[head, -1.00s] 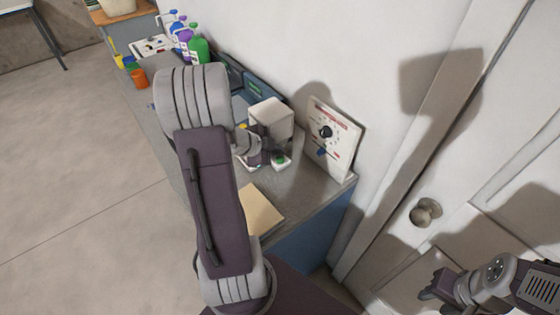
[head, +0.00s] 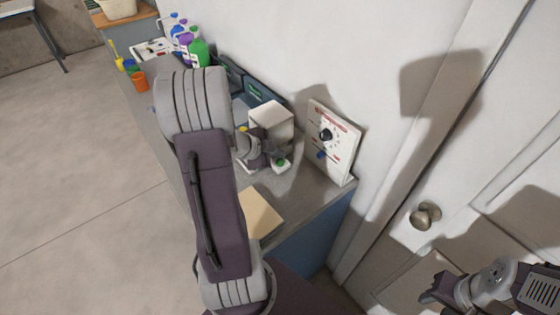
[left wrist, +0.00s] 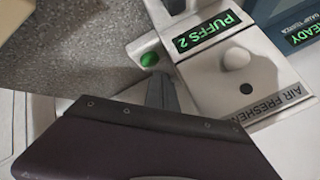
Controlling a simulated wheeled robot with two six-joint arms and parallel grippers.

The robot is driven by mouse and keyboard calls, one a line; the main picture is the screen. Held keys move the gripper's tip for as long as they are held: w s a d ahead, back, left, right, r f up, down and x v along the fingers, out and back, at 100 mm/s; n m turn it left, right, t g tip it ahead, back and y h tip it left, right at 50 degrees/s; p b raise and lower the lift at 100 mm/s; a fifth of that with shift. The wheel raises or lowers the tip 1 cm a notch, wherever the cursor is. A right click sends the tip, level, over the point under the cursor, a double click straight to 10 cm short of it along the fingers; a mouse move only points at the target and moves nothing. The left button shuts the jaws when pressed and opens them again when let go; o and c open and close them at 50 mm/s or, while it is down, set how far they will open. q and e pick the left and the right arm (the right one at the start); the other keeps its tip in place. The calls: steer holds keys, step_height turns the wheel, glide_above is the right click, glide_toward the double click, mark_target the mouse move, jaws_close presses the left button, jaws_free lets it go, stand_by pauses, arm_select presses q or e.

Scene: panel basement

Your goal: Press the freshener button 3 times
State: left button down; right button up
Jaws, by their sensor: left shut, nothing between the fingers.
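The air freshener is a white box (head: 270,115) on the grey counter against the wall. Its green button (head: 281,162) sits on a low base at the front, and also shows in the left wrist view (left wrist: 149,60). In that view its display (left wrist: 207,32) reads "PUFFS 2". My left gripper (head: 279,152) is shut and empty, its fingertips close to the button. In the left wrist view the fingers (left wrist: 158,88) point at the button, with the green top uncovered; I cannot tell about contact. My right gripper (head: 432,288) is at the lower right, away from the counter; its jaws are unclear.
A white panel with a dark knob (head: 331,141) leans on the wall to the right. A tan board (head: 262,214) lies at the counter's near end. Spray bottles (head: 198,52) and an orange cup (head: 138,82) stand farther back. A door knob (head: 425,215) is at right.

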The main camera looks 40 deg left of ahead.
mark_target(278, 163)
arm_select(q)
steer(key=shift+f, duration=0.1)
stand_by(0.7)
steer(key=shift+f, duration=0.35)
steer(key=shift+f+b, duration=0.45)
steer(key=shift+b, duration=0.05)
stand_by(0.5)
steer(key=shift+r+p, duration=0.9)
steer(key=shift+p, duration=0.15)
step_height(278, 163, up, 5)
steer(key=p, duration=0.5)
steer(key=shift+r+p, duration=0.1)
steer(key=shift+p, duration=0.2)
